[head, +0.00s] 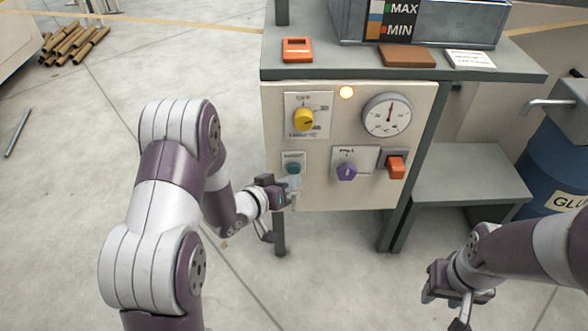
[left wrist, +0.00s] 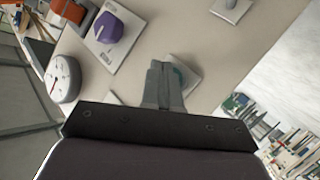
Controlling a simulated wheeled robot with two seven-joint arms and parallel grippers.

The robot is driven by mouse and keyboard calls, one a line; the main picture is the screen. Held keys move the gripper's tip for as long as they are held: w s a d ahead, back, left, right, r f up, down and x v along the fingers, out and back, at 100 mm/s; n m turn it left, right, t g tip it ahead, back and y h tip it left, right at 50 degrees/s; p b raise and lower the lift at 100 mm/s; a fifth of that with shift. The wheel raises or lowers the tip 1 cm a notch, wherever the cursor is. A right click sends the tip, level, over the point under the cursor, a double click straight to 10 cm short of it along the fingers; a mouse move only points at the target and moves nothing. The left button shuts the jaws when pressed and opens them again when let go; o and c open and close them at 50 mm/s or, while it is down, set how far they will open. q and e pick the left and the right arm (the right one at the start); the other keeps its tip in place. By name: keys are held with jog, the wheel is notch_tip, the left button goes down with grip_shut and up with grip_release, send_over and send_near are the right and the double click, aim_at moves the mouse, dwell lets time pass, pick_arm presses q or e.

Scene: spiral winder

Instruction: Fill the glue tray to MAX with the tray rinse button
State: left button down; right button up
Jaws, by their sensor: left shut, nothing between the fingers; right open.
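The control panel (head: 340,195) has a teal tray rinse button (head: 293,168) at its lower left. My left gripper (head: 292,186) is shut and empty, just below and in front of that button. In the left wrist view its fingers (left wrist: 162,85) point at the panel and partly cover the teal button (left wrist: 178,75); I cannot tell whether they touch it. The glue tray (head: 460,22) stands on the shelf top, with a level gauge (head: 391,18) marked MAX and MIN; an orange-brown band shows low on it beside a blue one. My right gripper (head: 459,305) is open and empty, low on the right.
The panel also carries a yellow knob (head: 304,119), a dial gauge (head: 387,115), a purple knob (head: 346,171), an orange-red switch (head: 396,167) and a lit lamp (head: 346,92). A blue glue barrel (head: 553,165) stands at the right.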

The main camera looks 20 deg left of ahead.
pick_arm(q)
jog(key=shift+s+d, duration=0.1)
jog(key=shift+s, duration=0.1)
jog(key=shift+s+d+p, duration=0.15)
jog(key=shift+s+d, duration=0.05)
jog(key=shift+s, duration=0.6)
jog(key=shift+s+d+p, duration=0.15)
jog(key=shift+s+d, duration=0.1)
jog(key=shift+s, duration=0.55)
jog(key=shift+s+d+p, duration=0.15)
jog(key=shift+s+d, duration=0.05)
jog(key=shift+s, duration=0.6)
dwell(1.4)
